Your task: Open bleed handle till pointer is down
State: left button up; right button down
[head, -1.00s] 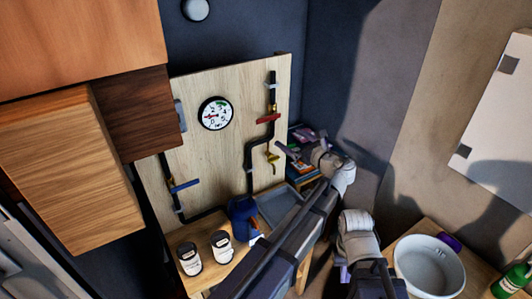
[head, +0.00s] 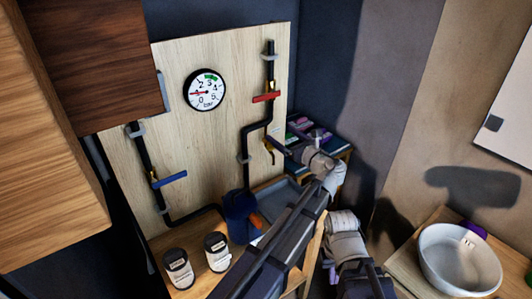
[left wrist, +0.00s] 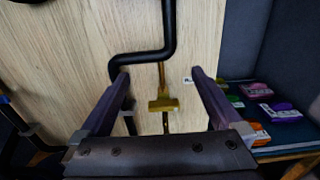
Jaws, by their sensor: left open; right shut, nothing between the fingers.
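The wooden panel (head: 215,135) carries a round pressure gauge (head: 204,90) whose red pointer points left, near the 1. A red handle (head: 266,97) lies crosswise above. My right gripper (head: 331,270) is low, shut and mostly hidden by its arm.
A blue handle (head: 169,180) sits on the left pipe. Wooden cabinets (head: 50,150) hang at left. A white basin (head: 459,260) stands at right.

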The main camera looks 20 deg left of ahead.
pick_arm(q)
notch_tip(320, 180, down, 7)
jog(key=b, duration=0.5)
jog(key=shift+a, duration=0.15)
pick_arm(e)
notch_tip(320, 180, down, 7)
jog(key=shift+w+a, duration=0.15)
pick_arm(q)
jog(key=shift+w, duration=0.1)
jog(key=shift+x, duration=3.9)
jog(key=c, duration=1.4)
